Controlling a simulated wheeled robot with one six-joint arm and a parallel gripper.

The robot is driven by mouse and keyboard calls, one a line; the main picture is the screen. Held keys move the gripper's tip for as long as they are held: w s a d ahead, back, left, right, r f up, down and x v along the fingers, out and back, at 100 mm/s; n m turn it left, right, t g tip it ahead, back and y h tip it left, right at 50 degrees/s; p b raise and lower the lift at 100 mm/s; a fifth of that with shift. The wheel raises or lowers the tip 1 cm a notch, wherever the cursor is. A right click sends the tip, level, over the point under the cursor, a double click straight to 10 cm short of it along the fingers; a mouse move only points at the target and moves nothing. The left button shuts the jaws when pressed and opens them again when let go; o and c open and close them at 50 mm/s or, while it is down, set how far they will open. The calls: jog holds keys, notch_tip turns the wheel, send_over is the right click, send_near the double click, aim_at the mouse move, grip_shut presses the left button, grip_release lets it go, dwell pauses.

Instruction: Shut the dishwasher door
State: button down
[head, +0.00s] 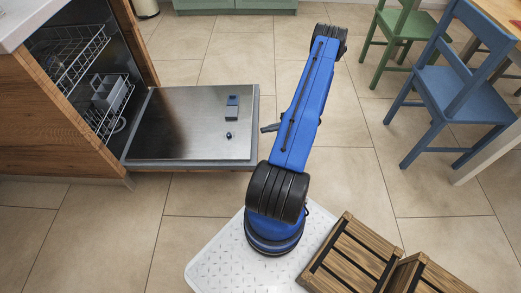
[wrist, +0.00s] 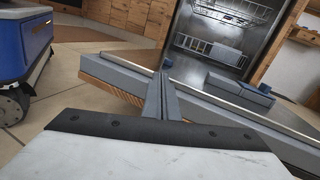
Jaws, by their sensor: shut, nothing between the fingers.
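The dishwasher door (head: 185,115) is folded down flat, with its steel inner face up, in front of the open dishwasher (head: 85,60). In the wrist view the door (wrist: 135,80) crosses the picture at a slant, its edge close beyond my fingers. My gripper (head: 266,128) is just right of the door's outer edge in the head view, beside my blue arm. In the wrist view the gripper (wrist: 162,85) has its two fingers together with nothing between them. I cannot tell whether the fingertips touch the door.
Two racks, an upper rack (head: 75,52) and a lower rack (head: 108,105), sit inside the dishwasher. A blue chair (head: 450,90) and a green chair (head: 400,35) stand to the right. Wooden crates (head: 355,255) are at the front right. Tiled floor lies clear beyond the door.

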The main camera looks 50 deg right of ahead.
jog(key=s+f+m+t+h, duration=0.2)
jog(key=s+f+m+t, duration=0.4)
jog(key=f, duration=0.7)
jog(key=x, duration=0.9)
jog(key=shift+s+a+r+n, duration=0.2)
jog(key=shift+r+n, duration=0.1)
jog(key=shift+r, duration=0.1)
